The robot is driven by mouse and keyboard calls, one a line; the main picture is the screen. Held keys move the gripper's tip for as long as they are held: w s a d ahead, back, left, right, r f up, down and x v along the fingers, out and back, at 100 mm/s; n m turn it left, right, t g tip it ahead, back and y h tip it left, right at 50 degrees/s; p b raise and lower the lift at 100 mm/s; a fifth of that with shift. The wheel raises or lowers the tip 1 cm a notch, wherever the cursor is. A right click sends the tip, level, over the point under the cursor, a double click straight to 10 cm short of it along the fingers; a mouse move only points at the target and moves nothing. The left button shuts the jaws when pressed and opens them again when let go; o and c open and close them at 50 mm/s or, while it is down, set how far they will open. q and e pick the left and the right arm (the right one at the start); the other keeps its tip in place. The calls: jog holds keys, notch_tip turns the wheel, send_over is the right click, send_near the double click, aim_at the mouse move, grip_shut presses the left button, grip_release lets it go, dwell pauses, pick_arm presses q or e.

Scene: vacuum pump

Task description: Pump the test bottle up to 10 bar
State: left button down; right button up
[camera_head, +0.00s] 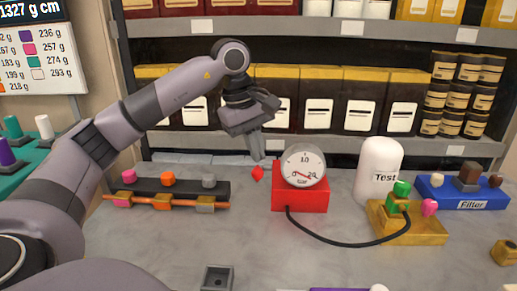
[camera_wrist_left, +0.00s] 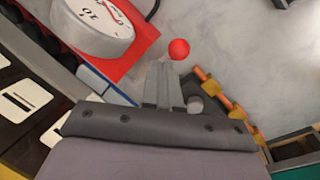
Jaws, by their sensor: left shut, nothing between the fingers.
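The white test bottle (camera_head: 380,165) stands upright at the right, by a yellow base (camera_head: 420,228) with a green knob (camera_head: 401,189) and a pink knob (camera_head: 429,207). A round gauge (camera_head: 303,166), marked 0, 10 and 20 bar, sits on a red box (camera_head: 299,200); its exact reading is too small to tell. A black hose (camera_head: 340,243) runs from the box to the yellow base. A red ball knob (camera_head: 258,173) sits at the box's left side. My left gripper (camera_head: 257,155) is shut and empty, fingertips close to this knob. In the wrist view the knob (camera_wrist_left: 179,49) shows just beyond the fingers (camera_wrist_left: 165,85).
A dark block (camera_head: 190,188) with pink, orange and grey knobs and an orange pipe stands at the left. A blue filter base (camera_head: 462,196) is at the far right. A small grey socket (camera_head: 217,278) lies in front. Shelves with boxes stand behind. The middle front is mostly clear.

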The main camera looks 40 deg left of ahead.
aim_at(255, 167)
pick_arm(q)
jog(key=shift+s+d+f+b, duration=0.4)
jog(key=shift+s+f+b, duration=0.05)
jog(key=shift+f+b, duration=0.3)
jog(key=shift+s+d+f+b, duration=0.35)
jog(key=shift+s+f+b, duration=0.15)
jog(key=shift+f+b, duration=0.2)
jog(key=shift+s+d+f+b, duration=0.45)
jog(key=shift+f+b, duration=0.2)
jog(key=shift+f, duration=0.1)
pick_arm(e)
jog(key=shift+w+a+f, duration=0.15)
jog(key=shift+a+f, duration=0.05)
jog(key=shift+f, duration=0.45)
jog(key=shift+w+a+f, duration=0.15)
jog(key=shift+a+f, duration=0.05)
jog(key=shift+f, duration=0.45)
dwell(1.3)
jog(key=shift+r, duration=0.1)
dwell(0.4)
